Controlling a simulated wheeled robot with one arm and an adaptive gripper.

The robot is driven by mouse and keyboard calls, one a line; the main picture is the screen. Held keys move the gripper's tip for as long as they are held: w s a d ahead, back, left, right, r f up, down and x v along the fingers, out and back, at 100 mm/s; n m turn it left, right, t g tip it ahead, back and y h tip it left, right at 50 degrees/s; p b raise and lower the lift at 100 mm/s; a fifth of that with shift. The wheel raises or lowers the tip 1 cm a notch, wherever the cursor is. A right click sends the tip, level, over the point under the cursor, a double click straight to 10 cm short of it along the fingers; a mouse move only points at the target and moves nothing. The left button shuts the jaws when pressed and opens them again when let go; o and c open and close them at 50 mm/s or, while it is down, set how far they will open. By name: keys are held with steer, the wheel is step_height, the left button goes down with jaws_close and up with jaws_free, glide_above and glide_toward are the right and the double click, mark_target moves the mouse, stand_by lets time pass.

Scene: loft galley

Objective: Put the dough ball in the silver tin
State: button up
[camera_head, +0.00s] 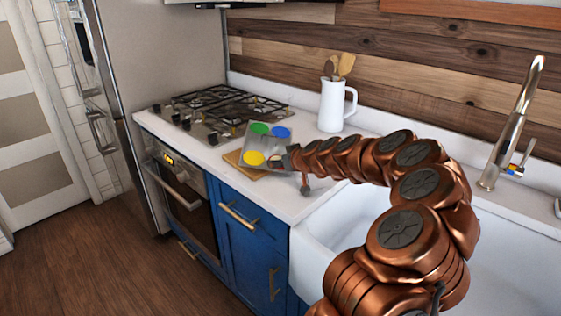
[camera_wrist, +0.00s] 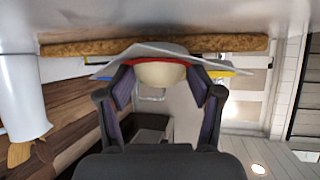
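A pale, round dough ball (camera_wrist: 161,74) shows between the fingertips of my gripper (camera_wrist: 161,88) in the wrist view. The pads meet its two sides. A red patch shows right behind the ball. The silver tin (camera_head: 250,142) is a shallow grey tray with green, blue and yellow round patches. It also shows edge-on behind the ball in the wrist view (camera_wrist: 107,70). My gripper (camera_head: 290,167) is at the tin's right end in the head view. There the ball is small and mostly hidden, so its exact height over the tin is unclear.
The tin rests on a wooden board (camera_head: 236,161) on the white counter (camera_head: 290,204). A gas hob (camera_head: 220,105) is at the back left. A white jug (camera_head: 333,106) with wooden utensils stands behind my arm. A white sink (camera_head: 322,235) and a tap (camera_head: 512,120) are at the right.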

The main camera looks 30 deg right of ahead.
steer(key=shift+o, duration=0.7)
steer(key=shift+a+f, duration=0.1)
steer(key=shift+f, duration=0.1)
steer(key=shift+r, duration=0.1)
steer(key=shift+r, duration=0.15)
steer(key=b+v, duration=0.2)
steer(key=v, duration=1)
steer(key=s+a+f+n+g+y, duration=0.2)
steer(key=s+a+g, duration=0.15)
steer(key=a, duration=0.85)
steer(key=s+a+f+n+g+y, duration=0.15)
steer(key=s+a, duration=0.35)
steer(key=a, duration=0.7)
steer(key=s+a+f+m+g+h, duration=0.1)
steer(key=s+a+f+g, duration=0.1)
steer(key=s, duration=1.2)
steer(key=s+a+f+m+g+h, duration=0.2)
steer(key=s+g, duration=0.5)
steer(key=s, duration=0.7)
steer(key=shift+a+f, duration=0.3)
steer(key=shift+f, duration=0.6)
